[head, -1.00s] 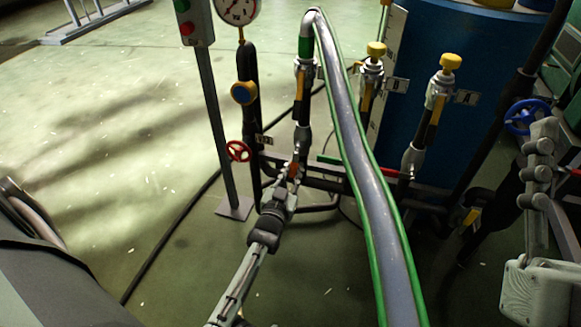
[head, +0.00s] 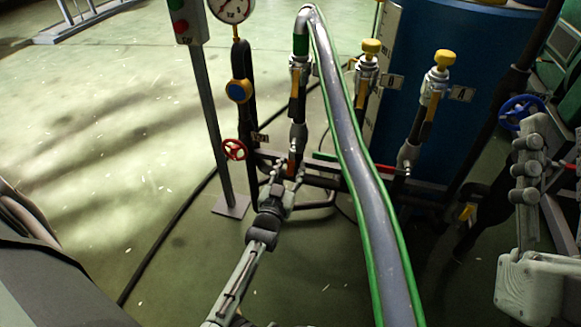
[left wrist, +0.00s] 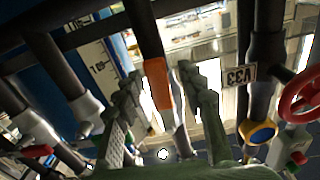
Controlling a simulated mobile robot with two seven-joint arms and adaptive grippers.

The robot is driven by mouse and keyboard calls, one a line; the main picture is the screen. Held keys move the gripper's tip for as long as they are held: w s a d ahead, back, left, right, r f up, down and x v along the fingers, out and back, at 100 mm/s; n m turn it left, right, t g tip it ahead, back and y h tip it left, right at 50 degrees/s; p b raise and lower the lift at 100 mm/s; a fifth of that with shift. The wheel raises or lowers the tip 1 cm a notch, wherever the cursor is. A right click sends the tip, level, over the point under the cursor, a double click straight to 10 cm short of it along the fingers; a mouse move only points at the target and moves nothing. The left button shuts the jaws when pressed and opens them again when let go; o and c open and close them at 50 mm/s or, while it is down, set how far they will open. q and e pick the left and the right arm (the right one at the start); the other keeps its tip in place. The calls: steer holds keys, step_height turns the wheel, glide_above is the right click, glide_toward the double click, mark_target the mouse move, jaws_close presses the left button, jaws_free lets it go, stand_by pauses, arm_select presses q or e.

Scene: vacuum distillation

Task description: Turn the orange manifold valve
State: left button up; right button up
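The orange valve handle (left wrist: 158,86) is a lever standing in the left wrist view between my left gripper's fingers (left wrist: 163,76). Gaps show on both sides of it. The fingers partly hide the valve's base in the head view.
A red handwheel (head: 234,149), a yellow-and-blue knob (head: 239,91) and a gauge (head: 232,8) stand left of the valve. A green-edged clear hose (head: 362,165) arches to the right. A V33 tag (left wrist: 240,75) is beside the handle. Floor (head: 115,155) at left is clear.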

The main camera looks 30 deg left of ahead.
arm_select(q)
step_height(320, 180, up, 10)
steer(key=shift+r, duration=0.1)
stand_by(0.4)
stand_by(0.4)
